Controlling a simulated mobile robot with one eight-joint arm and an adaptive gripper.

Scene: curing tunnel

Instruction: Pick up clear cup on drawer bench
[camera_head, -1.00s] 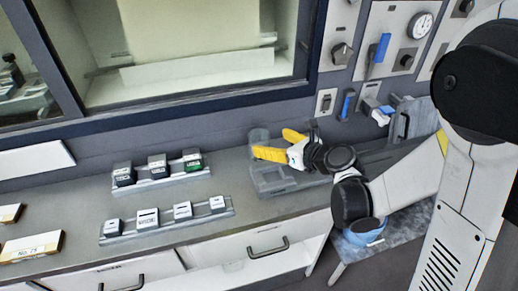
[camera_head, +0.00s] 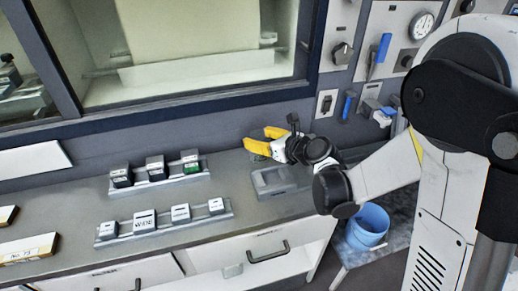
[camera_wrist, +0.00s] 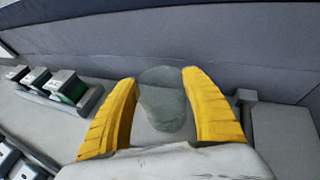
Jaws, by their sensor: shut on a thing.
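The clear cup (camera_wrist: 165,98) shows in the wrist view between the two yellow fingers of my gripper (camera_wrist: 163,105). It is see-through and greyish, and my fingers are closed in on its sides. In the head view my gripper (camera_head: 263,142) is over the back of the grey drawer bench (camera_head: 225,210), near the wall, and its yellow fingers point left. The cup is mostly hidden behind the fingers there. I cannot tell whether its base touches the bench top.
Two racks of small boxes, a back rack (camera_head: 160,183) and a front rack (camera_head: 165,228), stand left of my gripper. A grey tray (camera_head: 275,181) lies just below it. A blue bucket (camera_head: 367,226) is at the right. A window frame (camera_head: 200,108) runs behind the bench.

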